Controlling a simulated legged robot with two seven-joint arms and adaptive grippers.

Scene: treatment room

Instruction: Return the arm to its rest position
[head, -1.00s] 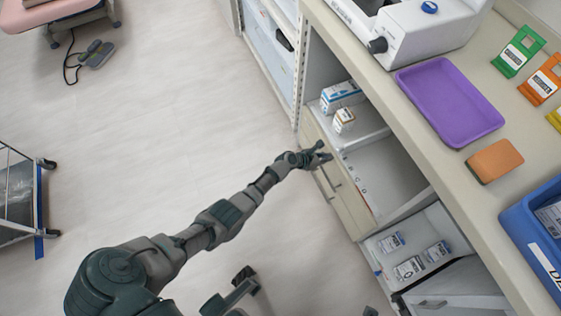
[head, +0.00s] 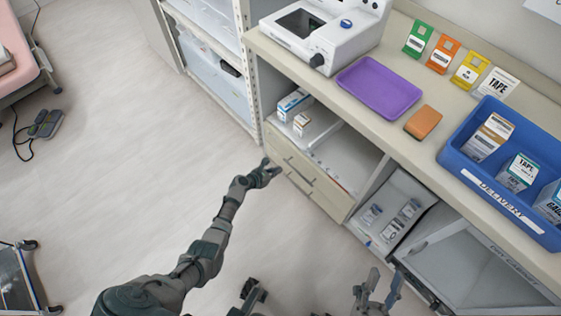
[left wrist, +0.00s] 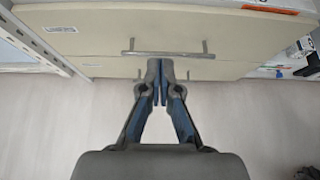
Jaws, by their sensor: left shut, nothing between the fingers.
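My left gripper (head: 268,174) is shut and empty at the end of my outstretched left arm, in front of the cream drawers (head: 310,182) below the counter. In the left wrist view its fingers (left wrist: 161,80) are pressed together, with a drawer handle (left wrist: 168,54) just beyond them. I cannot tell from the views whether they touch the handle. My right gripper (head: 376,290) shows at the bottom of the head view, near the low open shelf. Its two fingers stand apart with nothing between them.
The counter (head: 345,95) carries a purple tray (head: 379,87), an orange block (head: 423,122), coloured packets and a blue delivery bin (head: 465,175). Boxes (head: 293,104) sit in the cubby above the drawers; more packs (head: 391,229) lie on a low shelf.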

